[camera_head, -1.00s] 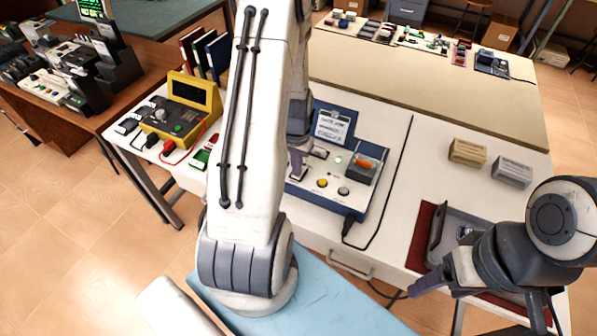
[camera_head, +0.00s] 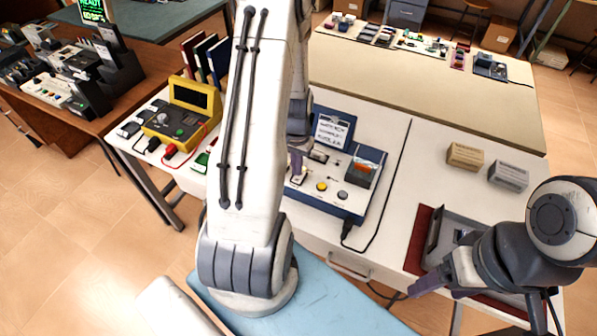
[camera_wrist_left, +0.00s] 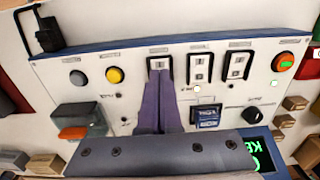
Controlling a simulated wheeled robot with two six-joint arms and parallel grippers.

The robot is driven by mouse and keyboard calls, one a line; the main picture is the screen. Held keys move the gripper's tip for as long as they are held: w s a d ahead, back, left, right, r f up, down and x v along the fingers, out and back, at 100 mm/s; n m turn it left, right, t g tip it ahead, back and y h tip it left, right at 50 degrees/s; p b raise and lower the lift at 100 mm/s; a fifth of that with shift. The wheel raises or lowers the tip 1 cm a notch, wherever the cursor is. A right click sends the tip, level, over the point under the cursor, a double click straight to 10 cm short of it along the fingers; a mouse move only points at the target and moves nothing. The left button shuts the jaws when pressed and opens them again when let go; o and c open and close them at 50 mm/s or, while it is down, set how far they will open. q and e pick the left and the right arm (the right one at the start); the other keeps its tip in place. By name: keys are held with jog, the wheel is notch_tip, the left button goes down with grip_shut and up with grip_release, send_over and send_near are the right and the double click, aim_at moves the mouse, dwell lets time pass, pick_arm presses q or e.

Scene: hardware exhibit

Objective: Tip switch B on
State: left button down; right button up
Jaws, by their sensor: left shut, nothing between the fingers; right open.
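The control panel (camera_head: 337,203) is a white-topped blue box on the table, partly hidden by my left arm. In the left wrist view its face (camera_wrist_left: 140,98) has three rocker switches in a row: a left one (camera_wrist_left: 158,63), a middle one (camera_wrist_left: 200,68) and a right one (camera_wrist_left: 238,66). I cannot read which label says B. My left gripper (camera_wrist_left: 157,76) is shut and empty, its purple fingertips over the lower part of the left rocker. I cannot tell if they touch. It also shows in the head view (camera_head: 296,165). My right gripper (camera_head: 440,287) is open, near the red mat.
The panel also has a yellow button (camera_wrist_left: 114,75), a grey button (camera_wrist_left: 77,77), a black knob (camera_wrist_left: 252,115) and a green-lit round button (camera_wrist_left: 285,62). A yellow meter (camera_head: 176,122) stands left; two small boxes (camera_head: 466,156) (camera_head: 508,175) lie right. A black cable runs across the table.

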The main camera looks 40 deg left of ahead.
aim_at(297, 180)
pick_arm(q)
notch_tip(297, 180, up, 4)
jog(key=p, duration=0.3)
jog(key=shift+r, duration=0.2)
dwell(0.4)
jog(key=d+r+m, duration=0.2)
jog(key=d+r, duration=0.3)
jog(key=d, duration=0.4)
jog(key=d+r+m, duration=0.2)
jog(key=d+r, duration=0.3)
jog(key=d, duration=0.4)
jog(key=s+d+r+m, duration=0.3)
jog(key=s+d, duration=0.3)
jog(key=s, duration=0.2)
jog(key=s+d+r+m+h+b, duration=0.1)
jog(key=s+d+r+m, duration=0.1)
jog(key=s+d+r, duration=0.3)
jog(key=s+d, duration=0.1)
jog(key=s, duration=0.2)
jog(key=shift+s+d+m+b, duration=0.15)
jog(key=shift+d+m+b, duration=0.15)
jog(key=shift+d+m, duration=0.1)
